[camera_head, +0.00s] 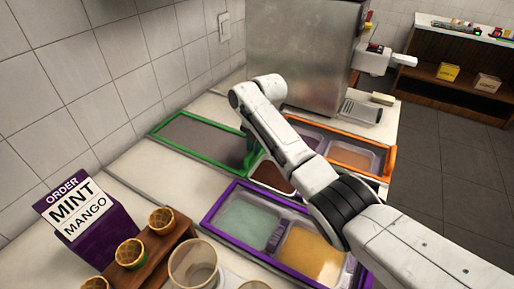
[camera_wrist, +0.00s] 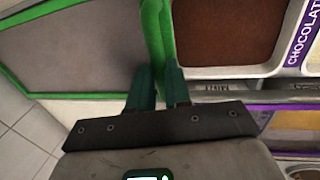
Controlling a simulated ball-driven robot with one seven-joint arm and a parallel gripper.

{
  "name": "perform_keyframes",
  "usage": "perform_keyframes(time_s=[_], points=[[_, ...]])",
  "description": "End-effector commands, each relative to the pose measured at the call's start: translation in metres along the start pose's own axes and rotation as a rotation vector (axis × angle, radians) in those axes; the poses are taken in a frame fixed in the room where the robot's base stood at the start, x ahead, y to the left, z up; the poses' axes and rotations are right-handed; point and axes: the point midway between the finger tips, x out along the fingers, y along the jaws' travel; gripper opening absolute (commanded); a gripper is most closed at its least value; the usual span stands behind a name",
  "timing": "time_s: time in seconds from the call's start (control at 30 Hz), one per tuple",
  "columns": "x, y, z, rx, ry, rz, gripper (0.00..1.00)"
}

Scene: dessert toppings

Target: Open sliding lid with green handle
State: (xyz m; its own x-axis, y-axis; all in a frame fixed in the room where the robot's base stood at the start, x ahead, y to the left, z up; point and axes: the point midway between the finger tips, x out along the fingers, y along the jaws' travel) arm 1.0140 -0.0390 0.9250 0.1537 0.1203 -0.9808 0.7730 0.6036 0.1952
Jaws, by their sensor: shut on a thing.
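The sliding lid with the green frame (camera_head: 165,121) lies on the counter at the back left, its grey panel pushed to the left. Its green handle (camera_wrist: 157,40) shows in the wrist view. My gripper (camera_wrist: 160,85) is shut on this handle, one dark green finger on each side of it. In the head view my arm hides most of the gripper and handle. A tub of brown topping (camera_wrist: 218,30), beside a chocolate label (camera_wrist: 304,40), lies uncovered just right of the handle. It also shows in the head view (camera_head: 271,177).
A purple-framed bin (camera_head: 214,206) with mint and orange tubs is in front. An orange-framed bin (camera_head: 388,163) is behind my arm. A steel machine (camera_head: 300,55) stands at the back. Cones in a wooden holder (camera_head: 140,262), a clear cup (camera_head: 193,265) and an order sign (camera_head: 82,215) are front left.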

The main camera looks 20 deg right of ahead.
Motion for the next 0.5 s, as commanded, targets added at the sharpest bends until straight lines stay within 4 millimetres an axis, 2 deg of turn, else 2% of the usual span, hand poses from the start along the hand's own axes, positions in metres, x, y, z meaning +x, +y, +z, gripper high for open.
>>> perform_keyframes(time_s=[0.43,0.47,0.5], points=[[-0.0001,0.0001,0.0011,0.001,-0.002,0.000,0.00],[-0.0001,0.0001,0.0011,0.001,-0.002,0.000,0.21],[-0.0002,0.0001,0.0011,0.001,-0.002,0.000,0.24]])
